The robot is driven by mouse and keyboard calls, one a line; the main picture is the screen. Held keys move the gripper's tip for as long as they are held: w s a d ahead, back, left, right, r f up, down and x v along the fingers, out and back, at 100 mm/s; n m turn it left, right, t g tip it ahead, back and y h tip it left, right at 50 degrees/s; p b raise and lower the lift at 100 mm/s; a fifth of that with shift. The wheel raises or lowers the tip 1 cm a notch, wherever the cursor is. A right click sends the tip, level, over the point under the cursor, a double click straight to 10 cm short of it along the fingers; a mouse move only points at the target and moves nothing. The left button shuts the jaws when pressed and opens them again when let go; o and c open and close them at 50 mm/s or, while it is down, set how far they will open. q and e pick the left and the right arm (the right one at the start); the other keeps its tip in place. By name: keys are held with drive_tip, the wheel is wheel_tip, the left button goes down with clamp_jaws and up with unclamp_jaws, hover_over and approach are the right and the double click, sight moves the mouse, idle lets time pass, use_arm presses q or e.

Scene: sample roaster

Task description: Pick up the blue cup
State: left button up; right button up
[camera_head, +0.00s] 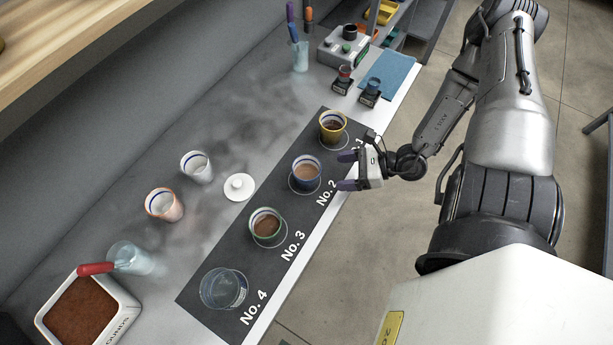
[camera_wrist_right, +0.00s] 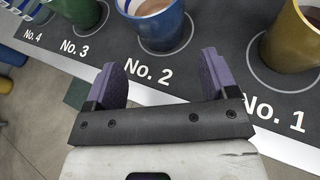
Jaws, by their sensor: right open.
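The blue cup (camera_head: 305,175) stands upright on the dark mat at the No. 2 mark, with brown contents inside. In the right wrist view the blue cup (camera_wrist_right: 162,28) stands just beyond the fingertips, between their directions. My right gripper (camera_head: 344,169) is open and empty beside the cup, on its right side. Its two purple fingers (camera_wrist_right: 163,75) are spread apart in the right wrist view, and do not appear to touch the cup. My left gripper is not in view.
A yellow cup (camera_head: 332,127) stands at No. 1 and a green-rimmed cup (camera_head: 266,226) at No. 3. A clear glass (camera_head: 223,289) stands at No. 4. A white lid (camera_head: 239,187) lies left of the dark mat (camera_head: 200,300).

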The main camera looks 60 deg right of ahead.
sight(313, 176)
drive_tip(key=x, duration=0.3)
drive_tip(key=shift+w+a+f+b, duration=0.2)
drive_tip(key=shift+w+b, duration=0.1)
drive_tip(key=shift+b, duration=0.1)
drive_tip(key=b+x, duration=0.1)
drive_tip(key=x, duration=0.3)
drive_tip(key=shift+f+b, duration=0.15)
drive_tip(key=shift+b, duration=0.2)
drive_tip(key=shift+w+a+f, duration=0.15)
drive_tip(key=shift+w+a, duration=0.15)
drive_tip(key=shift+w, duration=0.25)
drive_tip(key=c, duration=0.7)
drive_tip(key=shift+c, duration=0.4)
drive_tip(key=shift+r, duration=0.2)
